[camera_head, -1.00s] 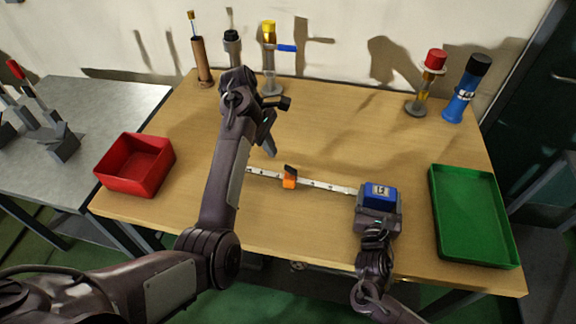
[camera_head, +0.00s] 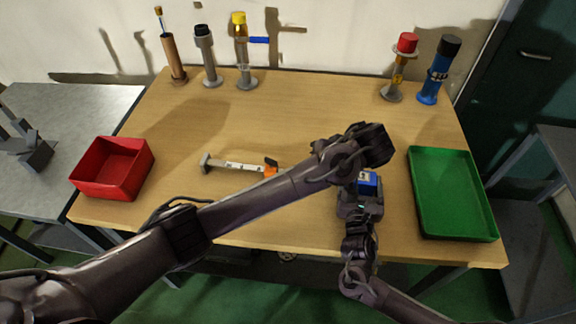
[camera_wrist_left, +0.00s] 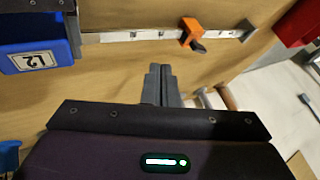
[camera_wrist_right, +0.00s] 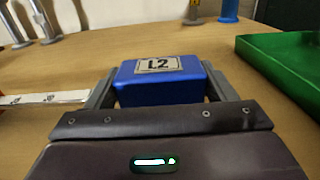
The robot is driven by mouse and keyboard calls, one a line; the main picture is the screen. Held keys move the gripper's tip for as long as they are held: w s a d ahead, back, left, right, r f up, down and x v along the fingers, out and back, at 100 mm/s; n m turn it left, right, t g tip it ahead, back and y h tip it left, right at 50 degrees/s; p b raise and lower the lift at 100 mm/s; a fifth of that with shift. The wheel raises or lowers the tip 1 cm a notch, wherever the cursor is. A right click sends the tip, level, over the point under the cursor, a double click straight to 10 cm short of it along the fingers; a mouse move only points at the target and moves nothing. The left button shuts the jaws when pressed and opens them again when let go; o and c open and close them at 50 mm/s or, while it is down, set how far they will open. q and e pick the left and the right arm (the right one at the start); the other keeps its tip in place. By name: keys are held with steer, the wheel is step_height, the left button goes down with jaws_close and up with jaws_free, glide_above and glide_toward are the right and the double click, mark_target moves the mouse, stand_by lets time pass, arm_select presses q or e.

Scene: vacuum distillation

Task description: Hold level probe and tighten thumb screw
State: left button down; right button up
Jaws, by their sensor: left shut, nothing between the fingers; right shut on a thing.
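The level probe is a blue block (camera_head: 369,184) labelled L2, at the right end of a pale marked strip (camera_head: 240,167) on the table. An orange clamp (camera_head: 270,171) with a black thumb screw (camera_head: 271,161) sits on the strip; both the clamp (camera_wrist_left: 187,36) and the screw (camera_wrist_left: 198,47) show in the left wrist view. My right gripper (camera_head: 361,198) is shut on the blue block, with a finger on each side in the right wrist view (camera_wrist_right: 160,82). My left gripper (camera_head: 374,146) is shut and empty, above the table; its closed fingers (camera_wrist_left: 162,75) are apart from the screw.
A red bin (camera_head: 112,168) stands left and a green tray (camera_head: 452,195) right. Several capped cylinders stand along the back, including a yellow-topped one (camera_head: 241,50) and a blue one (camera_head: 438,72). My left forearm crosses over the table's front and hides part of the strip.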

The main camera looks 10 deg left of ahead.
arm_select(q)
steer(key=x, duration=1)
steer(key=shift+s, duration=0.1)
steer(key=a, duration=0.3)
steer(key=shift+a, duration=0.45)
steer(key=shift+a, duration=0.7)
